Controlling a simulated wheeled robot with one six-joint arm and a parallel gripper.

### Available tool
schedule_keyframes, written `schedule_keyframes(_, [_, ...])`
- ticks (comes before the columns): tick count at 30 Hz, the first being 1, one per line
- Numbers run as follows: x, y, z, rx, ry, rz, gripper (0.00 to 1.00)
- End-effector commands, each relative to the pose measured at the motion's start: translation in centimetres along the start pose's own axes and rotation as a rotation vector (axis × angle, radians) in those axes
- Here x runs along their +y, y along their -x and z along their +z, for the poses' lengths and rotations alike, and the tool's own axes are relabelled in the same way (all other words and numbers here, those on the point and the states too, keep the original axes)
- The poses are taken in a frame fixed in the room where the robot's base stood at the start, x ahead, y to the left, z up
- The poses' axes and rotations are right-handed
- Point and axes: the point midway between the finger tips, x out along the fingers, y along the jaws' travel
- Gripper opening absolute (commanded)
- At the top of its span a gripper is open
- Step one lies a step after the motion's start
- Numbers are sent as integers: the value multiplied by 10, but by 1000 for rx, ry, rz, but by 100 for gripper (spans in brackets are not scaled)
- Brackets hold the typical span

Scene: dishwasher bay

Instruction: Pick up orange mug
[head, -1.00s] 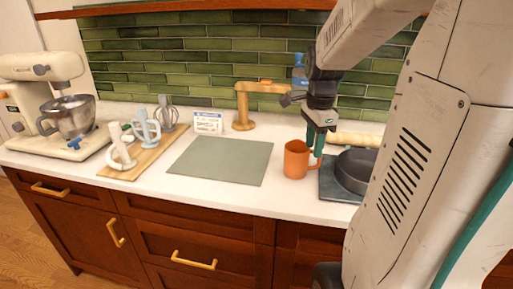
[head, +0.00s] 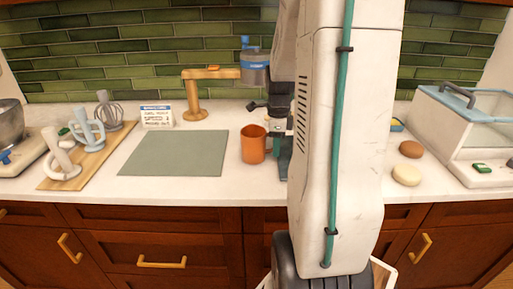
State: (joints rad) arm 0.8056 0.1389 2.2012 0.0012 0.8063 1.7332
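The orange mug (head: 253,145) stands upright on the white counter, just right of the grey-green mat. Its right side, where the handle is, is close to my gripper. My gripper (head: 279,133) points down at the mug's right edge. My arm covers much of it, so I cannot see whether its fingers are around the handle, touching it, or apart.
The mat (head: 175,153) is clear. A board (head: 72,167) with whisk-like tools lies left. Right are round brown (head: 411,149) and cream (head: 406,175) pieces and a clear-lidded bin (head: 465,130).

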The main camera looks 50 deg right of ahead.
Motion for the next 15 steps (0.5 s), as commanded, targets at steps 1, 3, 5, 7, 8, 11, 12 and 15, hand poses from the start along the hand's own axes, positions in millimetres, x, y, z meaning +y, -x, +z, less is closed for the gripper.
schedule_keyframes(1, [0, -1, 0, 0, 1, 0, 38])
schedule_keyframes(3, [0, -1, 1, 0, 2, 0, 38])
schedule_keyframes(5, [0, -1, 1, 0, 2, 0, 38])
schedule_keyframes(7, [1, -1, 1, 0, 3, 0, 30])
schedule_keyframes(8, [1, -1, 1, 0, 3, 0, 21])
schedule_keyframes(11, [1, -1, 1, 0, 3, 0, 0])
schedule_keyframes(12, [1, -1, 1, 0, 3, 0, 0])
schedule_keyframes(15, [1, -1, 1, 0, 3, 0, 0])
